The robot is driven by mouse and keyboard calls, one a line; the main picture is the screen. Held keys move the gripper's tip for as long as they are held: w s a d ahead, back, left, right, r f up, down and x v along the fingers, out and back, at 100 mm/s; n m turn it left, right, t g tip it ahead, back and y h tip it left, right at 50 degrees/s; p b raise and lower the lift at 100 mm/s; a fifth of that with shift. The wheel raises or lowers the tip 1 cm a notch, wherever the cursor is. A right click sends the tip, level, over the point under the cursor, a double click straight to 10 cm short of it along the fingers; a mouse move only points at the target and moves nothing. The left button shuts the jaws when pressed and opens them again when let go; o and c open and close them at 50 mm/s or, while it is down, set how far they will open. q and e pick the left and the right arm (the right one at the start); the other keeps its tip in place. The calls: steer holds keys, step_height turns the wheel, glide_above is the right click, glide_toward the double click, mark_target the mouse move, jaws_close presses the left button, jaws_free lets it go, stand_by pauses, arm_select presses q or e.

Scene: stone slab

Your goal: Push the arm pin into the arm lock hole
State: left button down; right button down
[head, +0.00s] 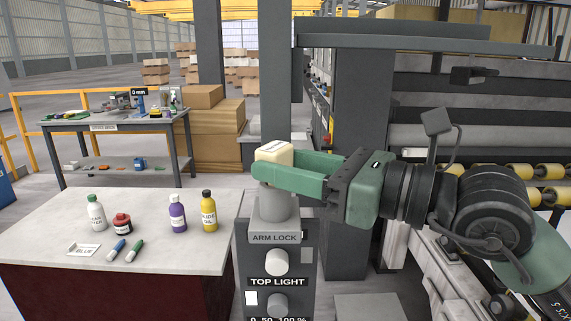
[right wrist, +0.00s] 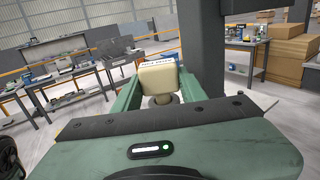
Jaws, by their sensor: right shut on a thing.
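The arm pin shows as a cream block-shaped head (head: 275,152) with a label on top. My right gripper (head: 268,166) comes in from the right and is shut on this head, one green finger on each side. In the right wrist view the cream head (right wrist: 158,76) sits between the two fingertips, with a grey round part under it. The arm lock (head: 274,238) is a grey labelled block with a grey cylinder (head: 279,208) on top, directly below the held head. The hole is hidden, and I cannot tell how deep the pin sits. My left gripper is out of view.
The post below has a TOP LIGHT label (head: 277,282) and round knobs (head: 276,262). A workbench (head: 115,122) and cardboard boxes (head: 205,118) stand behind. Rollers (head: 500,170) lie at right.

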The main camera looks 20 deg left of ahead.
steer(key=shift+f+b, duration=0.6)
steer(key=shift+f, duration=0.1)
steer(key=c, duration=0.7)
jaws_free()
steer(key=shift+c, duration=0.2)
steer(key=shift+d+f, duration=0.15)
steer(key=shift+d, duration=0.15)
steer(key=b+v, duration=0.2)
steer(key=v, duration=0.5)
steer(key=shift+s+d+b, duration=0.1)
steer(key=shift+s+b, duration=0.05)
steer(key=shift+b, duration=0.15)
